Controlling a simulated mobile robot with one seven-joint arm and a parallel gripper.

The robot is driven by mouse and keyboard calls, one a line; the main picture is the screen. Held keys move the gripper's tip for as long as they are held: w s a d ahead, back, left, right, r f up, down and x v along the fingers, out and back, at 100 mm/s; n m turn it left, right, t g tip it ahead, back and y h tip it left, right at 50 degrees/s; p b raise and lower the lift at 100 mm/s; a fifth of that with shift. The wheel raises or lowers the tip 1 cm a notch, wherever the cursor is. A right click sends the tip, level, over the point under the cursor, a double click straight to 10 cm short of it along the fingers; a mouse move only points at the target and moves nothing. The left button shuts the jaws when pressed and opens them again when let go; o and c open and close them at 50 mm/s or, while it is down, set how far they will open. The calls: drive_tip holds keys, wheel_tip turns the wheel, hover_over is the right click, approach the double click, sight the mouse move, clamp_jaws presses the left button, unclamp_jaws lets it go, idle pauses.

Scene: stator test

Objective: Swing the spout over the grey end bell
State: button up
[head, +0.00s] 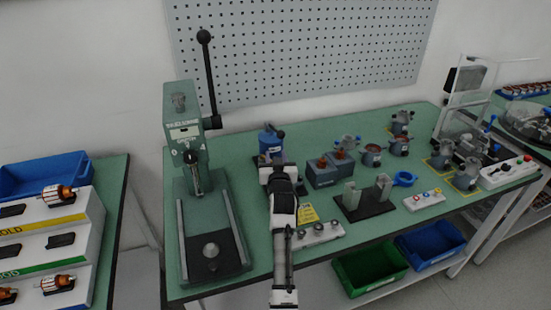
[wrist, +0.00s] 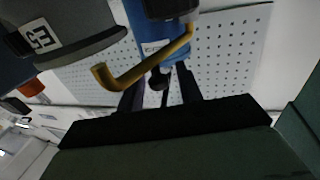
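The blue dispenser (head: 268,141) stands at the back of the green bench, just beyond my gripper (head: 275,172). In the wrist view its blue body (wrist: 150,46) carries a bent brass-coloured spout (wrist: 145,68) reaching to the left. A black knob (wrist: 158,80) shows below the blue body, between my dark fingers (wrist: 160,88). The fingers look apart, with gaps beside the knob; contact is not clear. A grey rounded part (wrist: 75,30) with a white label fills the upper left, possibly the grey end bell. The spout's open end lies close below its edge. My arm hides part of this in the head view.
An arbor press (head: 190,150) stands at the left. A grey-blue block fixture (head: 323,171) sits right of my gripper. Several grey bells (head: 371,156) stand farther right. A blue ring (head: 404,178) and a button box (head: 424,200) lie nearer the front. A pegboard (head: 300,50) is behind.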

drive_tip(key=shift+s, duration=0.1)
drive_tip(key=shift+s+f, duration=0.1)
drive_tip(key=shift+s, duration=0.2)
drive_tip(key=shift+s+d+b, duration=0.15)
drive_tip(key=shift+s+b, duration=1.15)
drive_tip(key=shift+s, duration=2.1)
